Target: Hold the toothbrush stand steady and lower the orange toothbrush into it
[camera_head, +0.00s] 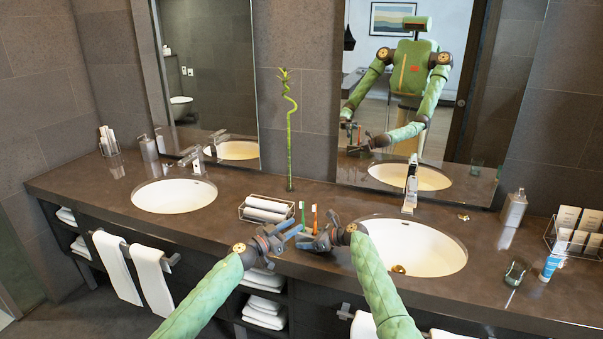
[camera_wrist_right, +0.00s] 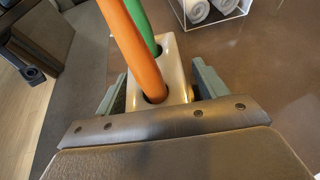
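The cream toothbrush stand (camera_wrist_right: 176,72) is between the fingers of my right gripper (camera_wrist_right: 160,88), which press close on its two sides. The orange toothbrush (camera_wrist_right: 140,50) stands in the stand's near hole, leaning slightly. The green toothbrush (camera_wrist_right: 142,22) is in the hole behind it. In the head view, the orange toothbrush (camera_head: 314,217) and green toothbrush (camera_head: 301,211) rise side by side near my right gripper (camera_head: 318,237); the stand is mostly hidden there. My left gripper (camera_head: 295,232) is just left of the brushes, its fingers apart and seemingly empty.
A wire basket of rolled towels (camera_head: 265,209) is behind my left gripper. The right sink (camera_head: 430,250) lies close to my right gripper; the left sink (camera_head: 173,195) is farther off. A bamboo stem (camera_head: 289,140) stands at the back. The counter between sinks is partly clear.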

